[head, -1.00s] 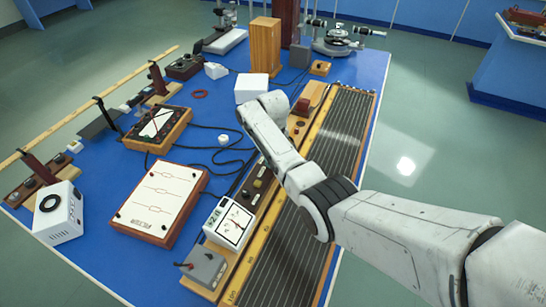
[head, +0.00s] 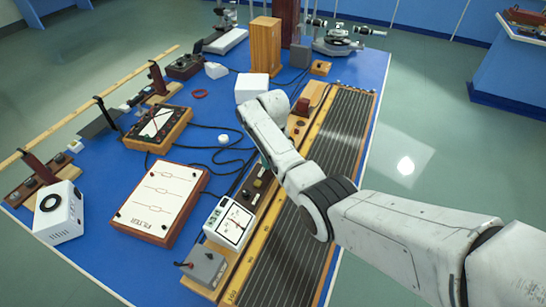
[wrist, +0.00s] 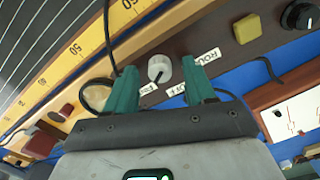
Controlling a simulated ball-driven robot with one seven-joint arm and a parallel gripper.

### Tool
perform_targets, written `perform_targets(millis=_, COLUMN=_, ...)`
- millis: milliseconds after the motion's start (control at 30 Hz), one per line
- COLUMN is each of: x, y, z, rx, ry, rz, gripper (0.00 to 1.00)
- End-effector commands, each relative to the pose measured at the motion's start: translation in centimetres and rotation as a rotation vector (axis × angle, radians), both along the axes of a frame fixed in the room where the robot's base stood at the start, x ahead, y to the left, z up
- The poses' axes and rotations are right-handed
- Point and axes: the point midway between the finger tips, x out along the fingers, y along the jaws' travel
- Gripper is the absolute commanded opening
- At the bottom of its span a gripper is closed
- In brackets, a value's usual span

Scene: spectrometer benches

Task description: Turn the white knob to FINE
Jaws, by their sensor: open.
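The white knob (wrist: 159,68) sits on a dark brown panel (wrist: 180,40) in the wrist view. A black pointer on it slants down-left, toward a white label (wrist: 148,88) of which only the first letters, "FI", show. Other labels, one reading "OFF" (wrist: 178,90) and one starting "ROU" (wrist: 208,56), lie to the right. My gripper (wrist: 159,66) is open, its green fingers to the left and right of the knob with gaps visible. I cannot tell whether either touches it. In the head view my arm hides the knob.
On the same panel are a yellow square button (wrist: 248,28) and a black knob (wrist: 298,16). A yellow scale (wrist: 75,75) runs beside it. A dark cable passes near the left finger. The head view shows a white meter (head: 229,223) and a filter board (head: 160,203) nearby.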

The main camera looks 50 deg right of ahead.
Motion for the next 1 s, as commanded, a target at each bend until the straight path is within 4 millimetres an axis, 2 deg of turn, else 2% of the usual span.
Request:
perform_targets(millis=167, x=0.0, y=0.0, z=0.1, rx=0.0, ry=0.0, rz=0.0, gripper=0.54)
perform_targets(millis=267, x=0.0, y=0.0, z=0.9, rx=0.0, ry=-0.001, rz=0.0, gripper=0.54)
perform_targets(millis=700, x=0.1, y=0.0, z=8.6, rx=-0.001, ry=-0.004, rz=0.0, gripper=0.54)
perform_targets(millis=833, x=0.1, y=0.0, z=10.0, rx=0.0, ry=-0.001, rz=0.0, gripper=0.54)
perform_targets(millis=1000, x=0.0, y=0.0, z=10.7, rx=0.0, ry=0.0, rz=0.0, gripper=0.54)
